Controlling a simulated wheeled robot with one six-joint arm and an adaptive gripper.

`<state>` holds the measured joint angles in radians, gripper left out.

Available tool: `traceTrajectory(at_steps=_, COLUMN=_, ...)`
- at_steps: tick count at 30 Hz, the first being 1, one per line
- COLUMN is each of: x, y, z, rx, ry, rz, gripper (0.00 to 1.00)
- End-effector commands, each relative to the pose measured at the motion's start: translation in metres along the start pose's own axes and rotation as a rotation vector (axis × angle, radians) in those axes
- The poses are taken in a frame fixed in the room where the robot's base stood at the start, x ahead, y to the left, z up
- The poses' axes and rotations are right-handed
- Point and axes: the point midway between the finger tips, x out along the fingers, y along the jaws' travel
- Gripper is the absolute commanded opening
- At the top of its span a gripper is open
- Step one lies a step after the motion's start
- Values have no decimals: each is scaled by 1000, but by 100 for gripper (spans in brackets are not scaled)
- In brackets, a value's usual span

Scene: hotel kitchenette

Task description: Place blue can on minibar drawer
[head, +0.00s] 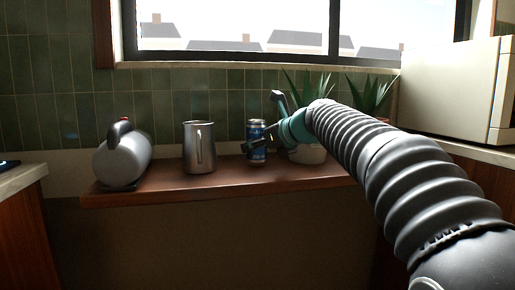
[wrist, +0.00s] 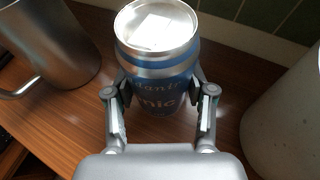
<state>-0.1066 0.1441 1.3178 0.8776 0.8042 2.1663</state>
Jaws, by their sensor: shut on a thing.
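The blue can (head: 256,143) stands upright at the wooden shelf (head: 230,180), between a metal pitcher and a plant pot. It also shows in the wrist view (wrist: 158,75), with its silver lid towards the camera. My gripper (wrist: 160,92) is shut on the can, one finger on each side of its body. In the head view my gripper (head: 262,142) reaches the can from the right. I cannot tell whether the can's base touches the shelf. I cannot pick out a minibar drawer in either view.
The metal pitcher (head: 199,148) stands close left of the can, and a kettle (head: 124,158) sits farther left. The pale plant pot (head: 308,153) is close on the right. A white microwave-like box (head: 452,90) stands on the right counter. Tiled wall lies behind.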

Motion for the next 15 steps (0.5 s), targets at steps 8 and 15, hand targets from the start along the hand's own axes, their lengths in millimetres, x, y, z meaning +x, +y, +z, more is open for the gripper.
traceTrajectory(at_steps=8, x=1, y=0, z=-2, rx=0, ry=0, rz=0, gripper=79)
traceTrajectory(at_steps=15, x=1, y=0, z=-2, rx=0, ry=1, rz=0, gripper=79)
